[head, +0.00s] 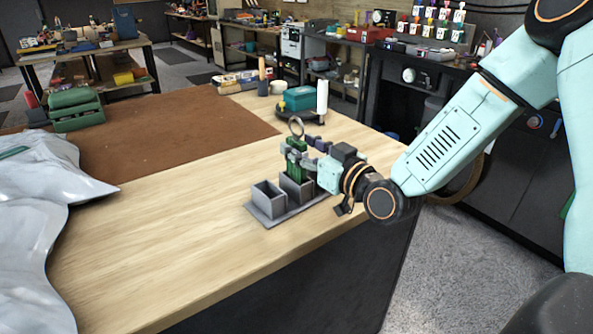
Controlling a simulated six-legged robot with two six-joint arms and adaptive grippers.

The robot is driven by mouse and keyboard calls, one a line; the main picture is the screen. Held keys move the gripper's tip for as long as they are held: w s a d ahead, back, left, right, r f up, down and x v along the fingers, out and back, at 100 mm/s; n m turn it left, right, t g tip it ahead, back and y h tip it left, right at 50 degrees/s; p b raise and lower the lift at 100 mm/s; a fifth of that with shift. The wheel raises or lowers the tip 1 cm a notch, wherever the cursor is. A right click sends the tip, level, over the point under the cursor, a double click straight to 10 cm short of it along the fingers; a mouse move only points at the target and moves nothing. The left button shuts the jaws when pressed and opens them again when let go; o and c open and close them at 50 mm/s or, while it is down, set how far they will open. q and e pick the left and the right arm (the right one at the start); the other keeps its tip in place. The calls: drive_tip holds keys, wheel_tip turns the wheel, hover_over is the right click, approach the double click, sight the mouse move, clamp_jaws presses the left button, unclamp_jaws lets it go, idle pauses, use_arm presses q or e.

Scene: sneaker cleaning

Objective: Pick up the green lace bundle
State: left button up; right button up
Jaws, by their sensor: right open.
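The green lace bundle (295,166) stands upright at the far compartment of a small grey holder (267,201) on the wooden table. My right gripper (304,150) reaches in from the right at the bundle's upper part. Its jaws are open, with dark fingers beside the green. The gripper hides part of the bundle, and I cannot tell whether the fingers touch it. The holder's near compartment looks empty. My left gripper is not in view.
A brown mat (180,135) covers the table's far left. A crumpled silvery-white sheet or bag (40,190) lies at the left edge. A teal box (300,98) and a white cylinder (322,100) stand beyond the holder. Bare wood lies in front.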

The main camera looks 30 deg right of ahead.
drive_tip(key=shift+x, duration=1.05)
drive_tip(key=shift+s+d, duration=0.1)
drive_tip(key=c, duration=0.9)
clamp_jaws()
